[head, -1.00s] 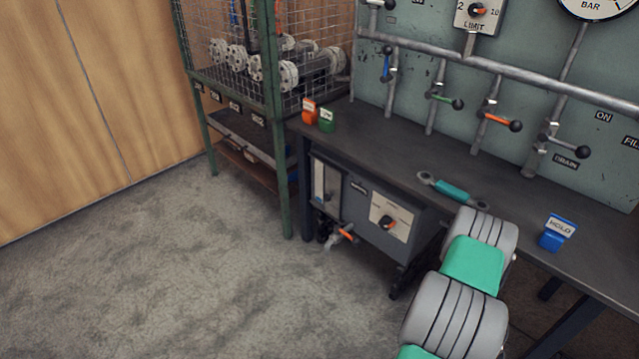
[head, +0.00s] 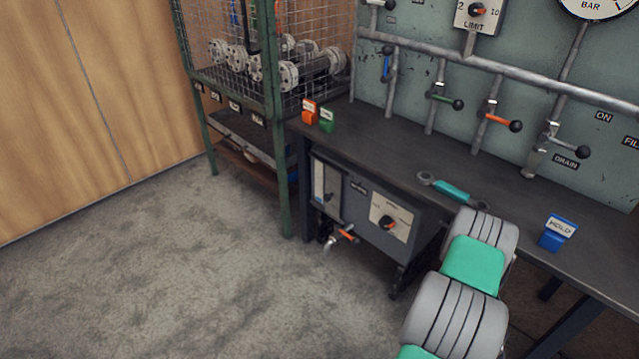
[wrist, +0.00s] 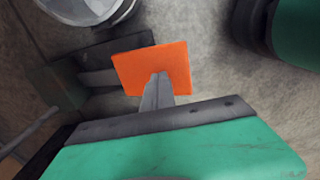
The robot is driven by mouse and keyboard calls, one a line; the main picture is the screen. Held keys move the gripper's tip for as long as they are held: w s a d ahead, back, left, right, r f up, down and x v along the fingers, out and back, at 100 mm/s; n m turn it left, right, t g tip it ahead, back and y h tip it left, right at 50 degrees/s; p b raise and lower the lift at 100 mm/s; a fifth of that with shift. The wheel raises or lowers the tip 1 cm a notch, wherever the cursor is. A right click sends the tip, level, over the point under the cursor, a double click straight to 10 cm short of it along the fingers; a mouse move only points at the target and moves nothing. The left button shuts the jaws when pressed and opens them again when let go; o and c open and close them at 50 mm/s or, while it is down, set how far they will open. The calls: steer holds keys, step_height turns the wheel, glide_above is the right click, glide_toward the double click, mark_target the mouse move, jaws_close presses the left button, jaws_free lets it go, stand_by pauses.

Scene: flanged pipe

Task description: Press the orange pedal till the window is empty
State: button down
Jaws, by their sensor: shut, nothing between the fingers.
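The orange pedal (wrist: 160,66) shows in the wrist view as a flat orange plate near the floor. My gripper (wrist: 162,78) is shut and empty, and its fingertips overlap the lower middle of the pedal in that view. I cannot tell whether they touch it. The pedal and my gripper are hidden in the head view, where my grey and green arm reaches down in front of the bench. I cannot make out which window is meant, but a box under the bench has a narrow pale panel (head: 325,188) on its front.
A bench (head: 400,150) carries a wrench (head: 452,190), a blue HOLD tag block (head: 557,233), and orange (head: 309,113) and green blocks (head: 327,120). A mesh cage with flanged pipes stands at left. A grey round vessel (wrist: 95,12) is near the pedal. The floor at left is clear.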

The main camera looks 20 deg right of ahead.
steer(key=shift+f, duration=0.1)
stand_by(0.3)
step_height(320, 180, down, 9)
steer(key=b, duration=0.6)
steer(key=shift+d+r, duration=0.1)
steer(key=shift+r, duration=0.1)
step_height(320, 180, up, 9)
steer(key=p, duration=0.6)
steer(key=shift+p, duration=0.3)
steer(key=shift+f, duration=0.1)
